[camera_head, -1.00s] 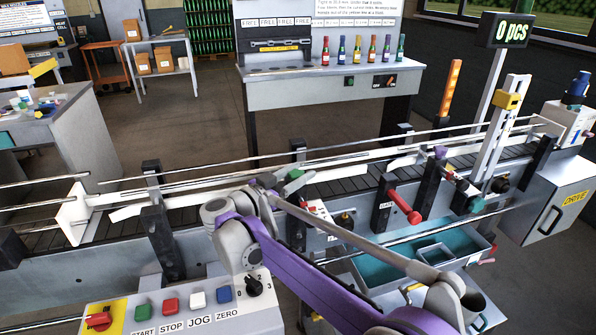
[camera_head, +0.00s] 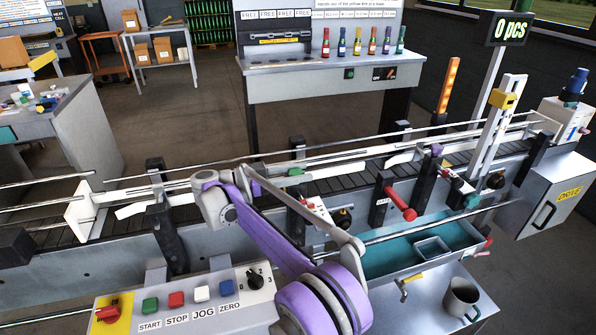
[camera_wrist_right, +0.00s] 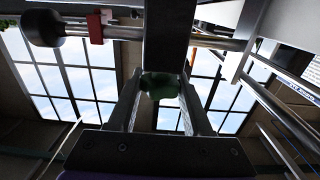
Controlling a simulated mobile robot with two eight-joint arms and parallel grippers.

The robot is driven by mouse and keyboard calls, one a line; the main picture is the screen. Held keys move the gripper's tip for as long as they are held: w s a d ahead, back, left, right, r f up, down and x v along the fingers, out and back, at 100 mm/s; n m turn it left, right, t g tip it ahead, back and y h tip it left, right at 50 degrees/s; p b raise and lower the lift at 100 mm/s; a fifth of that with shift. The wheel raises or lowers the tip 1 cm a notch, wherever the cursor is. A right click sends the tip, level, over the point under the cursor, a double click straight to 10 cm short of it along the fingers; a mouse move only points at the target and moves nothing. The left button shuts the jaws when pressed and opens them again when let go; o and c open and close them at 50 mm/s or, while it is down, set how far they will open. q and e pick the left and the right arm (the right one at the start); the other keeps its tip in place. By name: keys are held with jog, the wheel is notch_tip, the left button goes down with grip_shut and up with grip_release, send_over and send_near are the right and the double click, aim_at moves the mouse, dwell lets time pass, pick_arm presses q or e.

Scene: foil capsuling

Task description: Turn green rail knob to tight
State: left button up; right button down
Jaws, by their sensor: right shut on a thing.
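In the right wrist view, my right gripper (camera_wrist_right: 160,100) has its two fingers on either side of a dark green knob (camera_wrist_right: 158,84), shut on it. The knob sits beneath a black post (camera_wrist_right: 168,30). In the head view a green rail part (camera_head: 295,171) shows by a black post along the conveyor; I cannot tell whether it is the held knob. My right arm's purple links reach up to the rail there, and its fingertips are hidden. The knob's tightness cannot be read. My left gripper is not in view.
The conveyor (camera_head: 345,178) runs across the view between guide rails. A red handle (camera_head: 400,203) sticks out toward me. A button panel (camera_head: 190,305) is at the front left, with a teal tray (camera_head: 385,262) and a mug (camera_head: 461,297) at the right.

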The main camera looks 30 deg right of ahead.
dwell(0.3)
jog(key=shift+c, duration=1.6)
grip_release()
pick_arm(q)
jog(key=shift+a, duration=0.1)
